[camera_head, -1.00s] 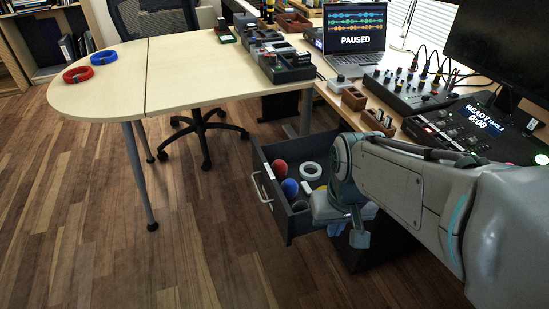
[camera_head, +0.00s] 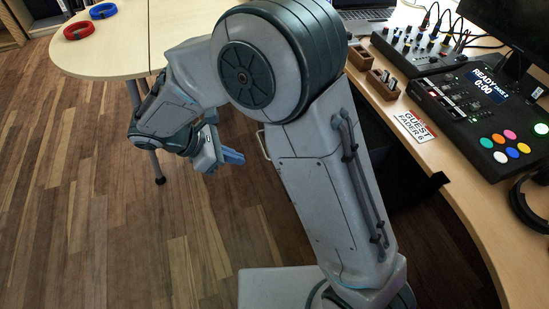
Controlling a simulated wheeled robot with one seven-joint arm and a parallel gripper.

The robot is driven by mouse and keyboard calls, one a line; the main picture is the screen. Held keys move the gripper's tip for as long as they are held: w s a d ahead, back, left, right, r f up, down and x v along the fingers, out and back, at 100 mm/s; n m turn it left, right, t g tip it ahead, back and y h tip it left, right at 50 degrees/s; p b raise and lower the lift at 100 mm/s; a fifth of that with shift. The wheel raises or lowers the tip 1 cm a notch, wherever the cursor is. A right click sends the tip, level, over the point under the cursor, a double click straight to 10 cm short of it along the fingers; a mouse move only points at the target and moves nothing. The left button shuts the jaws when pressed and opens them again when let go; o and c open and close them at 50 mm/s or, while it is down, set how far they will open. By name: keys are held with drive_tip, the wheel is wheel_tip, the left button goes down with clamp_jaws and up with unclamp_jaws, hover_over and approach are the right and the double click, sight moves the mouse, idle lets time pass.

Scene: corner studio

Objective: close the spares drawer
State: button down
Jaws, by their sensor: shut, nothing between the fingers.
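The spares drawer is almost wholly hidden behind my arm. Only its pale handle (camera_head: 263,146) shows, just left of my upper arm, so I cannot see how far the drawer stands out or what is in it. My gripper (camera_head: 233,157) is shut and empty, with its blue fingers pointing right toward the handle. It is a little left of the handle in the picture, and a gap shows between them.
The desk (camera_head: 470,190) at right carries a mixer (camera_head: 415,50), a control panel (camera_head: 470,115) and a guest card (camera_head: 416,127). Wood floor (camera_head: 90,220) at left is clear.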

drive_tip(key=w+d+r+b+x, duration=0.1)
drive_tip(key=b+x, duration=0.3)
drive_tip(key=x, duration=0.8)
drive_tip(key=shift+d+r, duration=0.2)
drive_tip(key=shift+d, duration=0.3)
